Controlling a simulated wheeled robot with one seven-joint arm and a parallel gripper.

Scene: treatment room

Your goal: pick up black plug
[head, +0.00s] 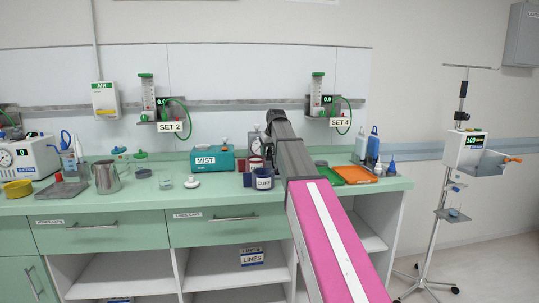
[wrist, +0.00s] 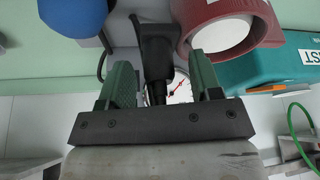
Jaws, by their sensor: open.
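The black plug (wrist: 157,60) shows in the wrist view, with its dark body lying between my two green fingertips and apart from both as far as I can see. A dark cable loops beside it on the left. My gripper (wrist: 161,68) is open around the plug's place in the picture; whether the plug is at fingertip depth I cannot tell. In the head view my arm reaches over the counter and hides my gripper, and I cannot make out the plug with certainty.
A blue cup labelled CUFF (head: 264,182) and a red container (wrist: 225,28) stand close to the plug. A round gauge (wrist: 181,88) shows behind it. The teal MIST box (head: 206,160) is left of them on the green counter (head: 225,195). An orange tray (head: 360,174) lies right.

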